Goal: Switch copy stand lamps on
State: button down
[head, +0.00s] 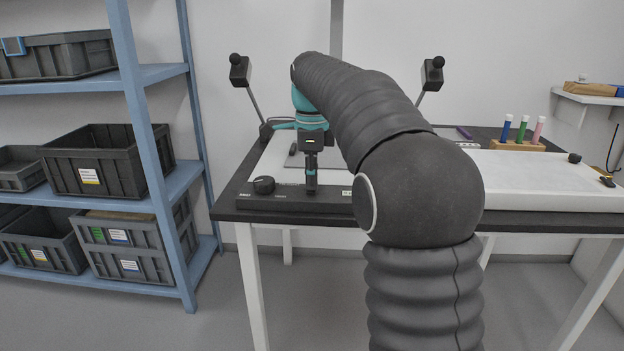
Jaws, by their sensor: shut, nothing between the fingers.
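Two black copy stand lamps stand on thin arms at the back of the table: the left lamp (240,71) and the right lamp (432,74). No glow shows on either lamp. A dark control strip (285,201) lies along the table's front left edge, with a round black knob (264,185) on its left part. My gripper (311,188) points down, shut and empty, over the strip to the right of the knob. I cannot tell whether its tips touch the strip. My arm hides the strip's right part and part of the copy stand.
A blue shelf (134,120) with grey crates stands at the left. A wooden rack (517,145) with colored tubes sits behind a white panel (545,182) on the table's right. A small wall shelf (590,99) is at far right.

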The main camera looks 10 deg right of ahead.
aim_at(311, 192)
jog(key=shift+s+f+t+b, duration=0.15)
jog(key=shift+f+t+b, duration=0.3)
jog(key=shift+b, duration=0.45)
jog(key=shift+r, duration=0.2)
jog(key=shift+w+r+p, duration=0.1)
jog(key=shift+w+p, duration=0.1)
jog(key=shift+p, duration=0.25)
jog(key=shift+w+d+r+p, duration=0.1)
jog(key=shift+w+d+p, duration=0.15)
jog(key=shift+w+p, duration=0.45)
jog(key=shift+s, duration=0.1)
notch_tip(311, 192, up, 14)
jog(key=s+p, duration=0.1)
jog(key=s, duration=0.1)
jog(key=shift+a, duration=0.4)
